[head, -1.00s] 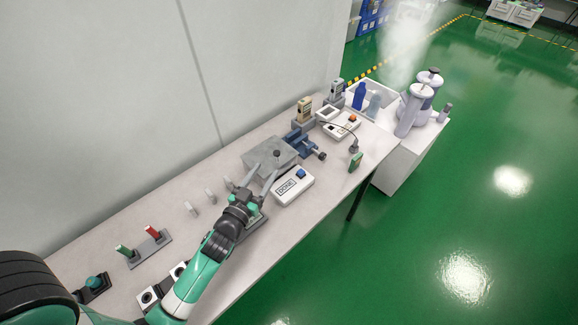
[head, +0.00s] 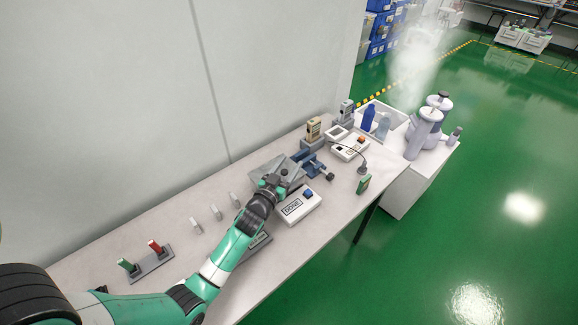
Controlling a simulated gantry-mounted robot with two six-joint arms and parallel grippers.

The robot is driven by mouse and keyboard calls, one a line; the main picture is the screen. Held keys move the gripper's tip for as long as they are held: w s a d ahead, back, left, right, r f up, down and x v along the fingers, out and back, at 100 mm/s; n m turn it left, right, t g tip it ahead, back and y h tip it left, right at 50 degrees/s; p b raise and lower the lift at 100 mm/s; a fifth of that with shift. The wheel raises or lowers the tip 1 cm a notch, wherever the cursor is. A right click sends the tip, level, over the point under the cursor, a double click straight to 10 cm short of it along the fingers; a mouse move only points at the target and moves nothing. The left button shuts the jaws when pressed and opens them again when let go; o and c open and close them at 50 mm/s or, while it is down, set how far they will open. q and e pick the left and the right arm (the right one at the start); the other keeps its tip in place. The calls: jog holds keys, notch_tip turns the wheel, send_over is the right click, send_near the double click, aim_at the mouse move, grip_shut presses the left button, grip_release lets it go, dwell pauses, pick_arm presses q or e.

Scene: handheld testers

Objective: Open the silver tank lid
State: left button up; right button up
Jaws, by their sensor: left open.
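A low silver-grey tank (head: 262,160) with a flat top sits on the bench near the wall. My left gripper (head: 279,176) is over its top and hides much of it. The gripper is open. A small dark knob (head: 284,171) shows at the fingers. I cannot tell whether the fingers touch it. The tank lid looks closed, though the arm covers part of it. My right gripper is not in view.
A white box marked DONE (head: 299,206) with a blue button is just right of the gripper. A blue vise (head: 310,164) stands behind. Small grey upright pieces (head: 216,212) and a red-and-green holder (head: 152,262) are at left. White canisters (head: 424,133) stand far right.

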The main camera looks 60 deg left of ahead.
pick_arm(q)
grip_shut()
dwell(1.4)
